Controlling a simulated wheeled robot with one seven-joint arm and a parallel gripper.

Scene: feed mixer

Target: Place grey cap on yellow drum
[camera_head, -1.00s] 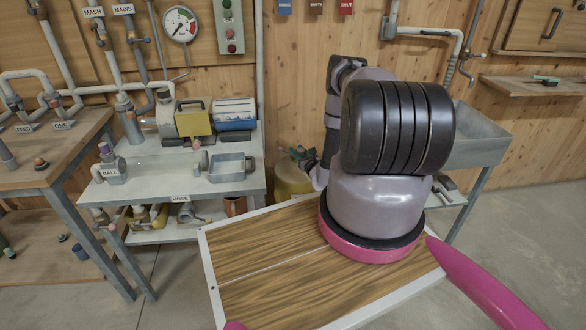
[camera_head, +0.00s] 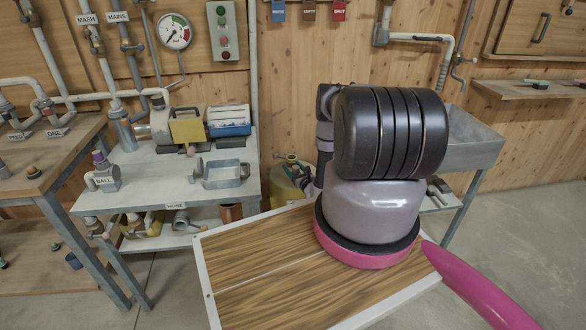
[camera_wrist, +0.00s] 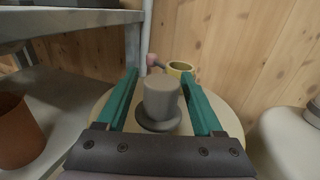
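The grey cap (camera_wrist: 160,100), a short cylinder with a wider rim at its base, stands upright between the fingers of my gripper (camera_wrist: 160,76) in the wrist view. Narrow gaps show on both sides of it, so my gripper looks open around it. Below it is the pale round top of the drum (camera_wrist: 230,122); I cannot tell whether the cap touches it. A yellow ring-shaped neck (camera_wrist: 182,68) is just beyond the cap. In the head view the yellow drum (camera_head: 284,192) stands on the floor, partly hidden by my arm and board; my gripper is hidden there.
A grey workbench (camera_head: 150,190) with pump parts stands left of the drum. A grey sink (camera_head: 470,140) is to the right. In the wrist view, a brown pot (camera_wrist: 18,130) stands on the left shelf and a pale rounded body (camera_wrist: 290,140) is at the right.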

